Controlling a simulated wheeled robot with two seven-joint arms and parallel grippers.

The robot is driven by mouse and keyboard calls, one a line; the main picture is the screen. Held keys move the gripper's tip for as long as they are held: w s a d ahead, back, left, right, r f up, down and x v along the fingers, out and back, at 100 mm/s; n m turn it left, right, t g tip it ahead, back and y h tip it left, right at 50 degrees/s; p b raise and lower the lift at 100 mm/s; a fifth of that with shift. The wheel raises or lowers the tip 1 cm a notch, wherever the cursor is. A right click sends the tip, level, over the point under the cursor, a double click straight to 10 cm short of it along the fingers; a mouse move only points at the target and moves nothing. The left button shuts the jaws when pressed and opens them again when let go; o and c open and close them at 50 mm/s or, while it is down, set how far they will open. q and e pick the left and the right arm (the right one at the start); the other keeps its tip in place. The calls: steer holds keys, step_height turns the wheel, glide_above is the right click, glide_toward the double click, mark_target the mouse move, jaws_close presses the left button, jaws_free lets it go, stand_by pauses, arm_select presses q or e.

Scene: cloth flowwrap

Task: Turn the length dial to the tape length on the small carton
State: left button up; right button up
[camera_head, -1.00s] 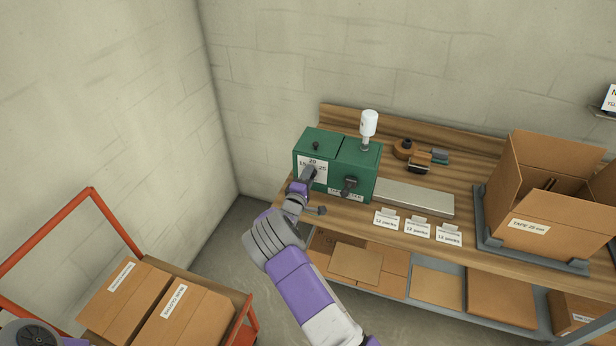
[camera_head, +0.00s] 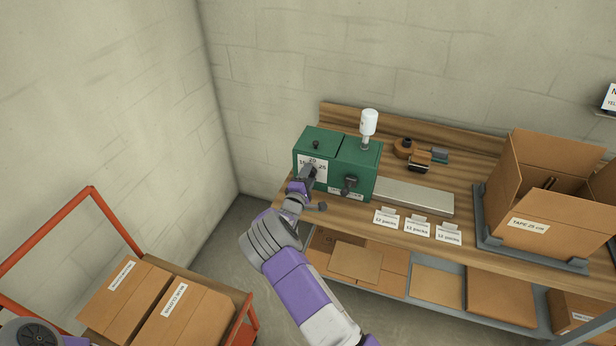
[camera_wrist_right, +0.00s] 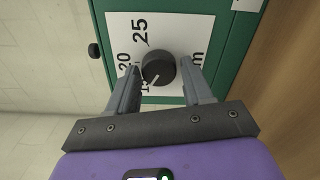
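The length dial (camera_wrist_right: 158,68) is a black round knob on a white scale plate of the green machine (camera_head: 357,158). The scale shows 25, 20 and a partly hidden 15. The knob's white line points to the lower left, toward the 15. My right gripper (camera_head: 311,172) is at the machine's front. In the right wrist view its fingers (camera_wrist_right: 160,82) stand on either side of the dial, with a gap showing at least on the right. An open carton (camera_head: 528,226) on the bench is labelled "TAPE 25 cm". I cannot tell whether it is the small carton. My left gripper is out of view.
A crank (camera_head: 350,186) sticks out of the machine's front, close to my right gripper.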

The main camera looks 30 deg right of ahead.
steer(key=shift+o, duration=1.2)
steer(key=shift+a, duration=0.15)
steer(key=p+v, duration=0.1)
steer(key=v, duration=0.6)
steer(key=shift+s, duration=0.2)
